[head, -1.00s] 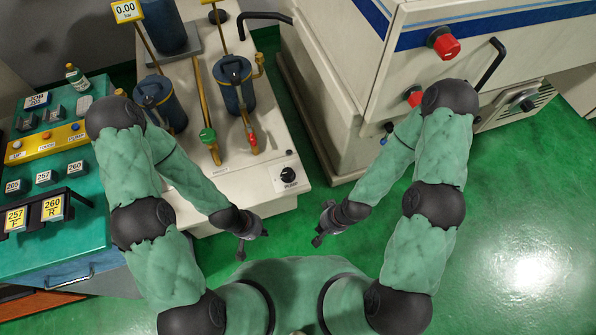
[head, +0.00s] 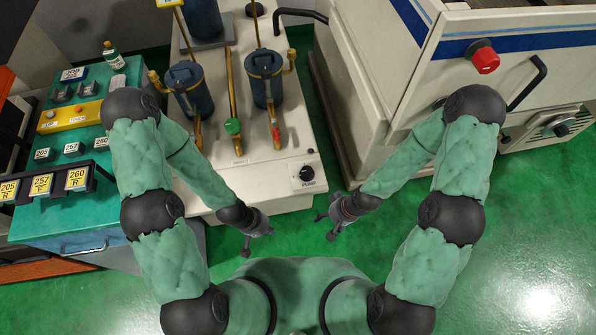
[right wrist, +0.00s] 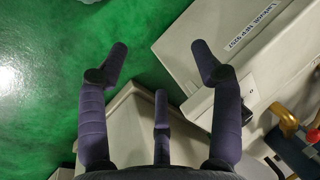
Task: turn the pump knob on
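The pump knob (head: 305,173) is a black round knob with a light pointer mark, on a white plate marked PUMP. It sits at the front right corner of the white pump unit (head: 255,193). My left gripper (head: 252,241) is in front of the unit's front edge, left of and nearer than the knob, with its fingers apart and empty. My right gripper (head: 327,226) is just right of the unit's front corner, nearer than the knob and not touching it. The right wrist view shows its fingers (right wrist: 160,72) spread and empty.
The pump unit carries blue canisters (head: 263,78), a green valve handle (head: 233,126) and a red one (head: 276,134). A large white machine (head: 375,75) with a red knob (head: 485,60) stands right. A green control desk (head: 60,215) stands left. Green floor (head: 480,235) is free at front right.

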